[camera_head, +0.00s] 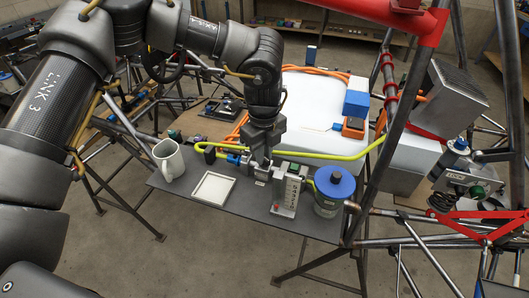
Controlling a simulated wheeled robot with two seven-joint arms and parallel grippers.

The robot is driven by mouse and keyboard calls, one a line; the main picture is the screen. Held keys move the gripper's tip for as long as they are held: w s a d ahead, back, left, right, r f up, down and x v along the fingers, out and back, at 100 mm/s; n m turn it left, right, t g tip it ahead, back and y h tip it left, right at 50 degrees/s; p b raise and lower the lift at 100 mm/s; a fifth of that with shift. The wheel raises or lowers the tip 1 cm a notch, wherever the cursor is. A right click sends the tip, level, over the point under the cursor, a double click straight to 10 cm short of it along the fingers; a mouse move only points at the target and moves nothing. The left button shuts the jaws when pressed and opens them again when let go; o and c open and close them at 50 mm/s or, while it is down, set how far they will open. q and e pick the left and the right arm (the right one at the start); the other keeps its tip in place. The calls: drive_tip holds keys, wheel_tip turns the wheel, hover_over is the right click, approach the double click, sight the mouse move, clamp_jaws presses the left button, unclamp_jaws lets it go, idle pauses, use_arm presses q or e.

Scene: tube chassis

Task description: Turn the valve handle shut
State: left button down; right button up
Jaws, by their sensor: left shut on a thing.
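My left arm comes in from the left, and its gripper (261,163) points down over the dark board (236,208). The gripper is shut on the valve handle, which the fingers mostly hide; how far the handle is turned cannot be told. Metal fittings (258,178) show just under the fingers. A blue piece (234,159) is beside the gripper on the left, by the yellow-green hose (318,156). My right gripper is not in view.
Close to the gripper on the right are a grey box with a green top (287,194) and a canister with a blue lid (334,184). A white mug (168,159) and a white square frame (213,188) are on the left. Chassis tubes (385,140) rise at the right.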

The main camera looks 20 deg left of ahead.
use_arm(q)
drive_tip(key=m, duration=0.5)
drive_tip(key=shift+m, duration=0.4)
drive_tip(key=m, duration=0.6)
idle(0.4)
drive_tip(key=c, duration=1.4)
unclamp_jaws()
wheel_tip(320, 180, up, 11)
drive_tip(key=b, duration=0.1)
drive_tip(key=shift+f, duration=0.1)
